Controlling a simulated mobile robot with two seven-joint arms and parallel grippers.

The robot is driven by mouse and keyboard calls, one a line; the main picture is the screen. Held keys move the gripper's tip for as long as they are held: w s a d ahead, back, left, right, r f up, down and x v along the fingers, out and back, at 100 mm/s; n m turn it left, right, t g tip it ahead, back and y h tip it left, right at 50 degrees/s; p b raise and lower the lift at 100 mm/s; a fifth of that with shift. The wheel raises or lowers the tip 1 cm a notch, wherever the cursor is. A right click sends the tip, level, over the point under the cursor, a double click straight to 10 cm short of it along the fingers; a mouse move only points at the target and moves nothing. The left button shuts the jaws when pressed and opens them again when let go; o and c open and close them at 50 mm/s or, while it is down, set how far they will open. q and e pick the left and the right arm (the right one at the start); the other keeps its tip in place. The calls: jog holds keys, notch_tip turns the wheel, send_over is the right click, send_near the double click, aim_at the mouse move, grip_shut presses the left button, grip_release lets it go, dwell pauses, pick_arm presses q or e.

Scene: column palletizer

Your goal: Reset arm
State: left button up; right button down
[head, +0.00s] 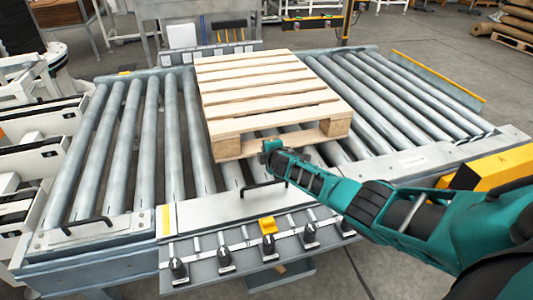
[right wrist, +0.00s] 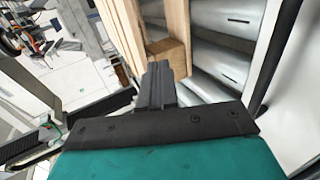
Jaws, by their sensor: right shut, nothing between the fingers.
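My right arm comes in from the right in the head view, and its gripper (head: 270,146) is at the near edge of the wooden pallet (head: 262,82). In the right wrist view the right gripper (right wrist: 158,72) is shut with its fingers together and nothing between them. The pallet's slats and a block (right wrist: 170,52) show just beyond the fingertips; I cannot tell whether they touch. The pallet lies flat and empty on the roller conveyor (head: 145,120). My left gripper is not in view.
A black handle (head: 262,185) rises from the plate below the arm. A yellow box (head: 500,168) sits at right. Rollers on both sides of the pallet are bare.

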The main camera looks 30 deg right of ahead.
notch_tip(320, 180, up, 3)
jog(key=shift+r+p, duration=0.1)
jog(key=shift+p, duration=0.7)
jog(key=s+a+f+m+g+y, duration=0.15)
jog(key=s+a+m, duration=0.25)
jog(key=s+a, duration=0.4)
jog(key=s+a+f+m+g+h, duration=0.1)
jog(key=s+a+f+m+g, duration=0.2)
jog(key=s+a, duration=0.55)
jog(key=s+r+m+g+y, duration=0.1)
jog(key=s+r+m+g, duration=0.2)
jog(key=s, duration=1)
jog(key=s+r+m+g+y, duration=0.1)
jog(key=s+r+m+y, duration=0.15)
jog(key=s+r, duration=0.7)
jog(key=w+a+f+t, duration=0.1)
jog(key=f+t, duration=0.2)
jog(key=f, duration=0.3)
jog(key=w+a+f+t, duration=0.2)
jog(key=f+t, duration=0.2)
jog(key=f, duration=0.2)
jog(key=shift+w+f+y, duration=0.15)
jog(key=shift+w+y, duration=0.1)
jog(key=shift+y, duration=0.15)
